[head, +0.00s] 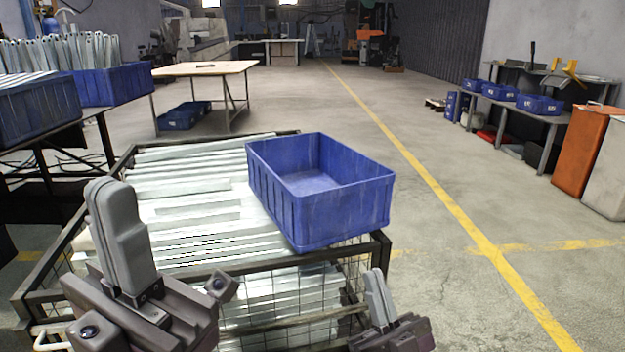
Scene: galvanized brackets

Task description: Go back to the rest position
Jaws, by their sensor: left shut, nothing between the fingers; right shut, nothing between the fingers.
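My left gripper (121,238) is at the lower left of the head view, in front of the near left part of the wire cage. Its grey fingers point up and are closed together with nothing between them. My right gripper (378,300) is at the bottom, right of centre, near the front right corner of the cage. Its fingers are also closed and empty. An empty blue crate (345,205) sits on the right part of the cage, tilted a little, apart from both grippers. Galvanized brackets (190,210) lie stacked in the cage.
The dark-framed wire cage (70,232) stands right in front of me. A table at left holds blue crates (110,84) with upright brackets. A wooden-topped table (200,69) stands behind. Benches and an orange cabinet (582,150) line the right. The floor (455,290) at right is clear.

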